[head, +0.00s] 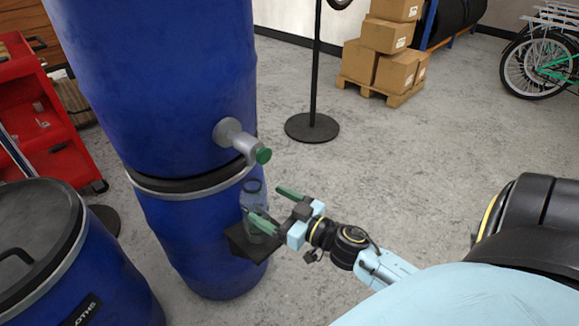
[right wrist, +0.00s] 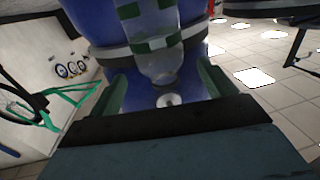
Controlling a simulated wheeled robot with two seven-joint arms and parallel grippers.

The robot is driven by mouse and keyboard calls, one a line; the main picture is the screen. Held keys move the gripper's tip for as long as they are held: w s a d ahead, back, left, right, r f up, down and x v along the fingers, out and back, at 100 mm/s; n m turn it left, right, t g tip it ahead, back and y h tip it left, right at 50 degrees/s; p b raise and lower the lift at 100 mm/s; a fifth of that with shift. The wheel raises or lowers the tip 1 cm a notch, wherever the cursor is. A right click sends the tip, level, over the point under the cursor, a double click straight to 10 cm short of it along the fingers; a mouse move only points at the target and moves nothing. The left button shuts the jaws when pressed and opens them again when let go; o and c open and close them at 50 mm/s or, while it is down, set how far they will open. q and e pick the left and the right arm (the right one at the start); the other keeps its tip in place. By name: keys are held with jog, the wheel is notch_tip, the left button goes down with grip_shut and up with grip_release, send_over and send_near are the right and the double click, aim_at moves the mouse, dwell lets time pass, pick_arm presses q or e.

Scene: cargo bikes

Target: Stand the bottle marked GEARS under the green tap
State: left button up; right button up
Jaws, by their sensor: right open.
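The tap (head: 240,138) with its green end (head: 263,156) sticks out of a tall blue barrel (head: 160,80). A clear bottle (head: 252,197) appears upright below the tap, on a small dark ledge (head: 238,243) at the barrel's side. My right gripper (head: 266,203) is open at the bottle, its near green finger crossing in front of it. In the right wrist view the bottle (right wrist: 160,62), with green bands, shows between the two spread fingers, with gaps beside it. I cannot read any marking on it. My left gripper is out of view.
A lidded blue barrel (head: 105,285) stands at the lower left, a red cart (head: 40,125) behind it. A black post base (head: 312,127) stands beyond the tap. Boxes (head: 397,72) on a pallet and bicycles (head: 540,60) are farther back.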

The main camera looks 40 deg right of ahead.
jog(key=v, duration=0.5)
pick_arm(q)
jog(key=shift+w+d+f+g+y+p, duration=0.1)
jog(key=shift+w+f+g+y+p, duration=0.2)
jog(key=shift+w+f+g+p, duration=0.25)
pick_arm(e)
jog(key=s+a+r+t+y, duration=0.1)
jog(key=a+r+t, duration=0.1)
jog(key=a+r, duration=0.7)
jog(key=s+a+r+t+y, duration=0.1)
jog(key=s+a+r+t, duration=0.1)
jog(key=a+r, duration=0.6)
notch_tip(320, 180, up, 6)
jog(key=shift+a+r, duration=0.1)
jog(key=shift+a, duration=0.25)
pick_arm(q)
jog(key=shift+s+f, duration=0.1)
pick_arm(e)
jog(key=shift+w, duration=0.1)
dwell(0.3)
